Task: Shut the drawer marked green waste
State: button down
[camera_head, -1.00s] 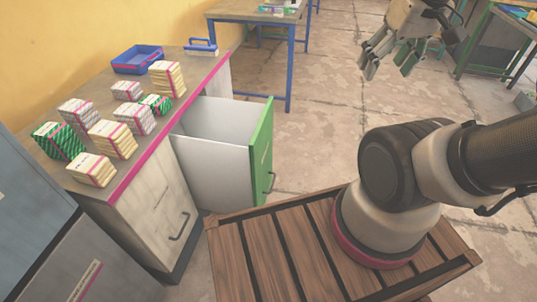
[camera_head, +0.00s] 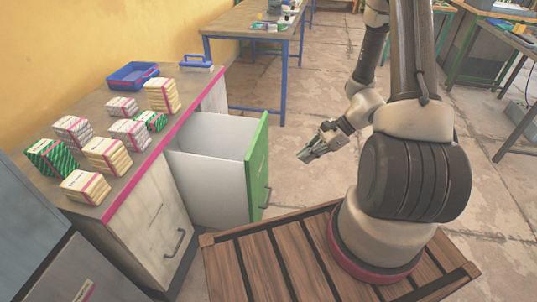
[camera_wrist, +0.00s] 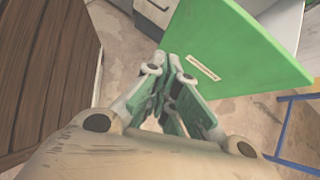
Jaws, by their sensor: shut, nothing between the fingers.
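The drawer with the green front (camera_head: 258,168) stands pulled out of the cabinet, its pale inside (camera_head: 215,140) open at the top. In the wrist view the green front (camera_wrist: 240,45) fills the upper right, with a small pale label (camera_wrist: 202,67) too small to read. My gripper (camera_head: 304,157) is shut and empty, to the right of the green front in the head view. In the wrist view its fingertips (camera_wrist: 172,58) lie near the front's left part; I cannot tell whether they touch it.
Several banded paper stacks (camera_head: 108,155) and a blue tray (camera_head: 133,76) lie on the cabinet top (camera_head: 70,105). A closed drawer (camera_head: 160,215) with a handle is beside the open one. A blue-legged table (camera_head: 235,45) stands behind. Floor right of the drawer is clear.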

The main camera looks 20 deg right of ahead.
jog(key=w+f+m+t+h, duration=0.1)
jog(key=w+m+t, duration=0.25)
jog(key=w, duration=0.35)
send_near(259, 159)
notch_tip(259, 159, down, 3)
jog(key=a, duration=0.2)
jog(key=shift+w+a+r+m+g, duration=0.2)
jog(key=shift+w+a+m+g, duration=0.25)
jog(key=shift+w, duration=0.35)
jog(key=shift+a, duration=0.15)
jog(key=w+a, duration=0.7)
jog(key=a, duration=0.6)
jog(key=w+a, duration=0.8)
jog(key=a, duration=0.6)
jog(key=shift+w, duration=0.3)
jog(key=shift+a+r, duration=0.1)
jog(key=shift+r, duration=0.1)
